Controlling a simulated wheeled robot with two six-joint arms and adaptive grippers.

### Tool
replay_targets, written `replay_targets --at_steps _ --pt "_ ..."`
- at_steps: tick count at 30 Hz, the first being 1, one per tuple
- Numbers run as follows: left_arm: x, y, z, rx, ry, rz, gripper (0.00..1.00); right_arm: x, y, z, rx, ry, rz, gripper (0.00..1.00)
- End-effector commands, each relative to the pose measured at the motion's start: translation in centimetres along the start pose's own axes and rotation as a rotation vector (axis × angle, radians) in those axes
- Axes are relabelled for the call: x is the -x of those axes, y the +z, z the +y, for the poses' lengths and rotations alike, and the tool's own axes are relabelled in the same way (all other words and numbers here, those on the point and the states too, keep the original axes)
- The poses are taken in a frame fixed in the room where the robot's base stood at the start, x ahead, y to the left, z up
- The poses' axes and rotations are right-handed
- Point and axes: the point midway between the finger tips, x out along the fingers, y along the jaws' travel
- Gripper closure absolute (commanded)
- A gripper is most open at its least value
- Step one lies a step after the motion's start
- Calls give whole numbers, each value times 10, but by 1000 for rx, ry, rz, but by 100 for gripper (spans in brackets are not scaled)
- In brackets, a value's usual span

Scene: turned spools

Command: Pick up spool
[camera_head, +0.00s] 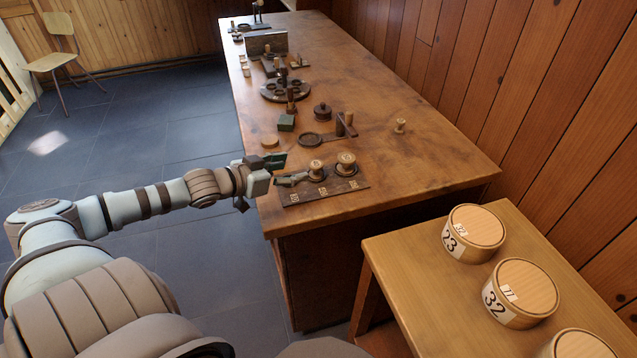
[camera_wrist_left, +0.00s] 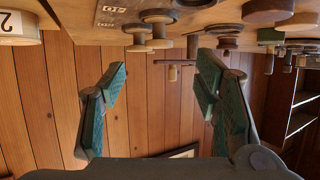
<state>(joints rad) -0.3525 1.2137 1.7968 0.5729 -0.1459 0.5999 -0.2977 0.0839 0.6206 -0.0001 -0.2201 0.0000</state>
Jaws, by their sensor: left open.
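Two pale wooden spools stand on a dark labelled board (camera_head: 308,195) near the front left of the long table: a left spool (camera_head: 316,167) and a right spool (camera_head: 346,159). My left gripper (camera_head: 283,170) is open and empty, just left of the left spool, at the table's left edge. In the left wrist view, which is upside down, the open fingers (camera_wrist_left: 163,72) frame a gap. Two spools (camera_wrist_left: 138,38) (camera_wrist_left: 158,27) hang from the top there, beyond the fingertips. I cannot tell the exact gap to the spools. My right gripper is not in view.
A small spool (camera_head: 400,125) stands alone on the table (camera_head: 430,155). A dark ring with a handle (camera_head: 311,140), a green block (camera_head: 286,122), a lidded pot (camera_head: 322,112) and a round tray (camera_head: 284,92) lie farther back. Numbered round boxes (camera_head: 474,232) stand on a side table.

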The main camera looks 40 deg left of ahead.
Motion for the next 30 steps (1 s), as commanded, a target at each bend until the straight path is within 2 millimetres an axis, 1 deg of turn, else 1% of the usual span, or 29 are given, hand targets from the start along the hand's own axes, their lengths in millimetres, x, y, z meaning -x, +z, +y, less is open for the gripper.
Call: replay_targets --at_steps 1,3,6,9,12,14,18,21,23,28,29,30 --pt "-12 13 1 -5 2 1 44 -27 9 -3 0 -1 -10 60" --pt "-23 12 0 0 -4 3 44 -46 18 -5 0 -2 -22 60" --pt "-35 11 2 -1 4 0 44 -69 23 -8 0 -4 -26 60" --pt "-48 6 -1 6 -6 2 44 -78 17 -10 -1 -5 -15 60" --pt "-54 3 1 3 1 -1 44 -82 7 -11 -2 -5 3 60" --pt "-59 2 1 5 1 -1 44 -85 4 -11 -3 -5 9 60" --pt "-85 2 2 8 5 2 44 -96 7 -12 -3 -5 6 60" --pt "-100 2 1 6 3 -1 44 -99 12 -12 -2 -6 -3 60" --pt "-104 2 2 4 4 -3 44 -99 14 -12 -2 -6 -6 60" --pt "-104 1 1 0 2 -6 44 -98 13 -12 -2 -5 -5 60" --pt "-104 2 1 0 2 -6 47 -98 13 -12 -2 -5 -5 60" --pt "-104 2 1 0 2 -6 53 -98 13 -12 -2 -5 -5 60"
